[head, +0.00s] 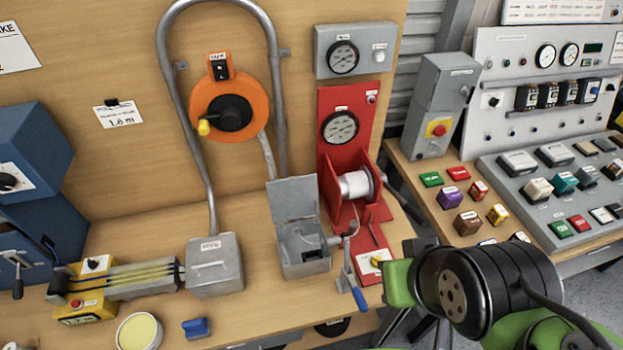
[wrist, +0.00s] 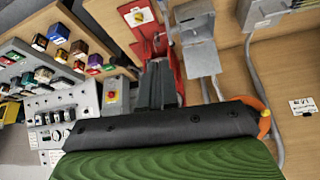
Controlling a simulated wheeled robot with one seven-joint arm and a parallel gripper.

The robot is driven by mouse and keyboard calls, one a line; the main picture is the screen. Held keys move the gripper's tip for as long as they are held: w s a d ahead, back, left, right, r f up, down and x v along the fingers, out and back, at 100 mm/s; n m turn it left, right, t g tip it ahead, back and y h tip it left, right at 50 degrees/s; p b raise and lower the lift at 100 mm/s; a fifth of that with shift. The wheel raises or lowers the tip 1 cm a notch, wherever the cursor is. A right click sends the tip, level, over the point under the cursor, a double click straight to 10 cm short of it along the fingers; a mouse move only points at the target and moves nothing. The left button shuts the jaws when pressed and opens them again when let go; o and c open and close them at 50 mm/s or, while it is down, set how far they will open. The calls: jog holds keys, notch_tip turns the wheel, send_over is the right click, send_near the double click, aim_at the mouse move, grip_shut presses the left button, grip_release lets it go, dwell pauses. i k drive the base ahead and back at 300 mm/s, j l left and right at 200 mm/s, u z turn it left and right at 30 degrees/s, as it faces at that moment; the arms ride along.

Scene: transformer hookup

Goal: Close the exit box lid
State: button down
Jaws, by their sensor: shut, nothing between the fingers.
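The grey exit box (head: 304,262) stands open on the wooden bench, left of the red winch stand. Its lid (head: 293,199) stands upright at the back edge, toward the wall. In the wrist view the box (wrist: 194,26) is at the top, with the lid (wrist: 204,62) below it. My gripper's dark fingers (wrist: 157,84) are shut and empty in the wrist view, in front of the red stand and beside the lid in the picture. They appear apart from the lid. In the head view my arm is at the lower right; its fingertips are hard to make out.
The red winch stand (head: 345,125) with a white spool and a blue-handled lever (head: 357,292) is right of the box. A closed grey box (head: 214,265) with a conduit is to the left. An orange reel (head: 237,106) hangs on the wall behind.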

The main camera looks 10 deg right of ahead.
aim_at(291, 197)
jog(key=j+u, duration=0.2)
jog(key=j, duration=0.6)
jog(key=i+j+u, duration=0.15)
jog(key=j, duration=0.65)
jog(key=k, duration=0.05)
